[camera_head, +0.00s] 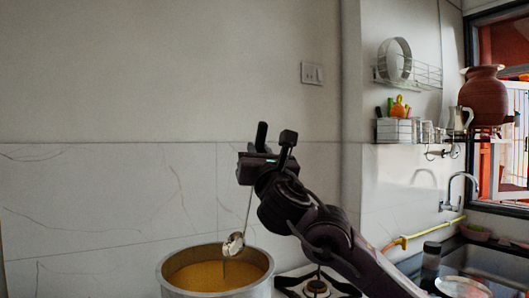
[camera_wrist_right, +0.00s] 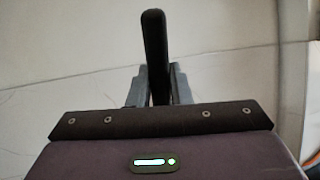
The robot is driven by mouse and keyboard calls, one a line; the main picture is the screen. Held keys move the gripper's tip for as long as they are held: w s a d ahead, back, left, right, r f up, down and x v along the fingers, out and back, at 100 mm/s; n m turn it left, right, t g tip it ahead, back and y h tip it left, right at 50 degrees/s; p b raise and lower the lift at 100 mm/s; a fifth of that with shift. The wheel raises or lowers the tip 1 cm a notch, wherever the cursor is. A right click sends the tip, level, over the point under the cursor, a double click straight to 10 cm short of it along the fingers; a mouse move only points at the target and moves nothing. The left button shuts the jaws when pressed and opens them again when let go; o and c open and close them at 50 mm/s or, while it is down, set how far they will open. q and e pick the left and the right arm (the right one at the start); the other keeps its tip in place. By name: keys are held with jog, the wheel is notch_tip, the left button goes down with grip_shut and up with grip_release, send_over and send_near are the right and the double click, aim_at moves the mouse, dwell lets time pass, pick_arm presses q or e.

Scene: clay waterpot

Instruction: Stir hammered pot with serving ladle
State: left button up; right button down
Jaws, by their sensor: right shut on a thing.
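The hammered pot (camera_head: 266,284) is a wide metal pot at the bottom centre of the head view, with yellow-brown contents (camera_head: 215,274). My right gripper (camera_head: 256,160) is above the pot, slightly to its right, and is shut on the black handle of the serving ladle (camera_head: 234,244). The ladle hangs down with its metal bowl over the right part of the pot opening. A thin dark line shows below the bowl; I cannot tell whether the bowl touches the contents. In the right wrist view the black handle (camera_wrist_right: 155,50) stands upright between the fingers (camera_wrist_right: 157,86). My left gripper is out of view.
A stove burner (camera_head: 317,287) is right of the pot, under my right arm. A sink with a tap (camera_head: 460,185), a dark bottle (camera_head: 431,255) and a yellow hose (camera_head: 420,235) are farther right. A shelf (camera_head: 394,130) and a clay pot (camera_head: 484,97) are at upper right.

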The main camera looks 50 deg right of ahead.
jog(key=shift+w+a+r+n+t+y+p, duration=0.15)
jog(key=shift+a+n+t+y, duration=0.1)
jog(key=shift+a+n, duration=0.45)
jog(key=shift+w+a+f+n+t+y+p, duration=0.1)
jog(key=shift+w+a+n+t+y+p, duration=0.2)
jog(key=shift+a, duration=0.6)
jog(key=shift+w+a+r+n+t+y+p, duration=0.15)
jog(key=shift+a+n+t, duration=0.1)
jog(key=shift+a+n, duration=0.45)
jog(key=shift+s, duration=0.15)
